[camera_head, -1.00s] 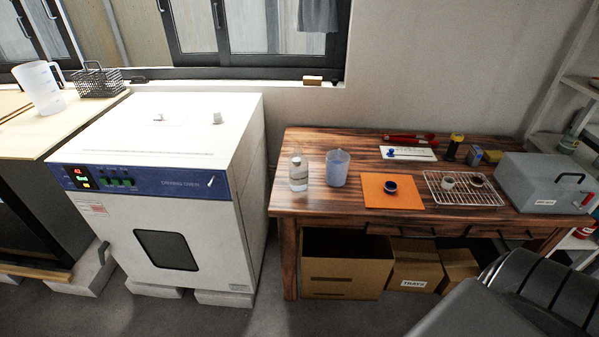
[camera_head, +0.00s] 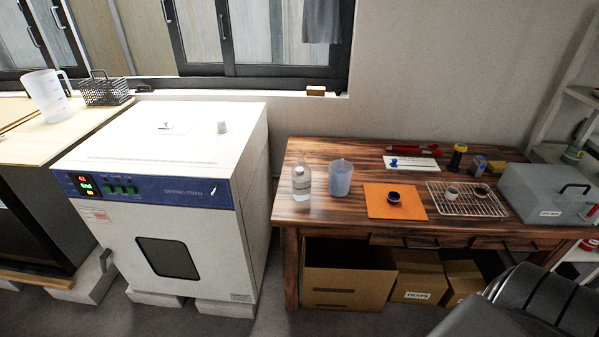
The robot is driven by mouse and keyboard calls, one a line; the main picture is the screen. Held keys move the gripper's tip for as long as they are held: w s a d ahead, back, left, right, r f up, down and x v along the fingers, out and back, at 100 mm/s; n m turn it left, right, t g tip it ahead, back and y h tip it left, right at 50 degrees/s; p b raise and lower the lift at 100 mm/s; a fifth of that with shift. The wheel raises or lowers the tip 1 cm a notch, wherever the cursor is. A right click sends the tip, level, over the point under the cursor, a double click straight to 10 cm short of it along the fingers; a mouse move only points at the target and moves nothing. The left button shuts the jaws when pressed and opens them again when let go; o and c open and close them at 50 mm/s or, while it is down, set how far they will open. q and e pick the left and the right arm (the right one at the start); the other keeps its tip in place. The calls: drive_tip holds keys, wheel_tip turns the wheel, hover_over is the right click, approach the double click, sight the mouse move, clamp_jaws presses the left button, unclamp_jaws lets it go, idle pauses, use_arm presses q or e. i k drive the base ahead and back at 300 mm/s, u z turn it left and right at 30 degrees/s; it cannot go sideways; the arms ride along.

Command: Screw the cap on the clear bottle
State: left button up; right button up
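The clear bottle (camera_head: 301,182) stands upright near the left end of the wooden table. Its neck is too small to tell whether a cap sits on it. I cannot pick out a loose cap for certain. A small white round piece (camera_head: 222,127) stands on top of the oven, and a small blue piece (camera_head: 393,163) lies on a white sheet (camera_head: 420,166). Neither of my grippers is in view.
A bluish cup (camera_head: 340,178) stands right of the bottle. An orange mat (camera_head: 378,205) holds a dark blue dish (camera_head: 393,198). A wire rack (camera_head: 470,210) and grey box (camera_head: 545,193) lie farther right. The drying oven (camera_head: 160,200) stands left; open boxes (camera_head: 345,280) sit below.

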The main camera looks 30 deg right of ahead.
sight(301, 172)
drive_tip(key=u, duration=1.85)
drive_tip(key=k, duration=1.2)
drive_tip(key=z, duration=1.85)
